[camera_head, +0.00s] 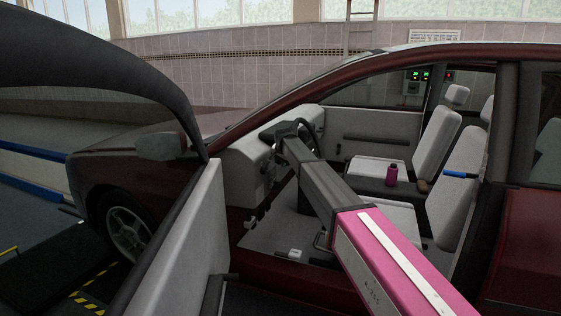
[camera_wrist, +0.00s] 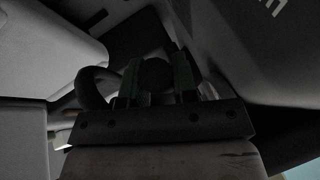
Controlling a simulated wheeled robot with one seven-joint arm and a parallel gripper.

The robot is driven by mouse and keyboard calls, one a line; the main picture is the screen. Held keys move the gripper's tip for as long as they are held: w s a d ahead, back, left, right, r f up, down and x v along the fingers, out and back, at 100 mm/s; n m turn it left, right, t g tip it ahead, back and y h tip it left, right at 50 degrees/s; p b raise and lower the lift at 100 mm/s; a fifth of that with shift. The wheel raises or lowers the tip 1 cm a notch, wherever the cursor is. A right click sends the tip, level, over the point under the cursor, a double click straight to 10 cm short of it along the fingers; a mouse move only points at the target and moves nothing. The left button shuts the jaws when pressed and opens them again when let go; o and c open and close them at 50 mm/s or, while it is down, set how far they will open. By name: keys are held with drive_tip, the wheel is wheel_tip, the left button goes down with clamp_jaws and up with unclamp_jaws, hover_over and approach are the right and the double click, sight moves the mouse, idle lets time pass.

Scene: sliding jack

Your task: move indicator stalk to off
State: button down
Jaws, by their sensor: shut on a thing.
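My gripper (camera_wrist: 158,88) shows in the wrist view with two green-tinted fingers, one on each side of a dark rounded piece (camera_wrist: 155,73). The fingers are shut on this piece, which sits at the steering column; whether it is the indicator stalk is hard to tell in the dim light. The dark steering wheel (camera_wrist: 92,86) curves to the left of the fingers. In the head view my arm reaches through the open car door to the steering wheel (camera_head: 312,130). There my gripper and the stalk are hidden behind the arm's end.
The open door (camera_head: 180,240) stands left of my arm. The dashboard (camera_head: 245,160) lies just left of the arm's end.

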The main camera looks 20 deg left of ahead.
drive_tip(key=f, duration=0.1)
drive_tip(key=d+f+t, duration=0.1)
drive_tip(key=f+n, duration=0.1)
drive_tip(key=shift+s+d+f+t, duration=0.1)
drive_tip(key=shift+s+d+t, duration=0.1)
drive_tip(key=shift+s+t, duration=0.1)
drive_tip(key=c, duration=0.9)
unclamp_jaws()
drive_tip(key=v, duration=1)
drive_tip(key=shift+s+d+r, duration=0.2)
drive_tip(key=shift+d+r, duration=0.05)
drive_tip(key=shift+r, duration=0.05)
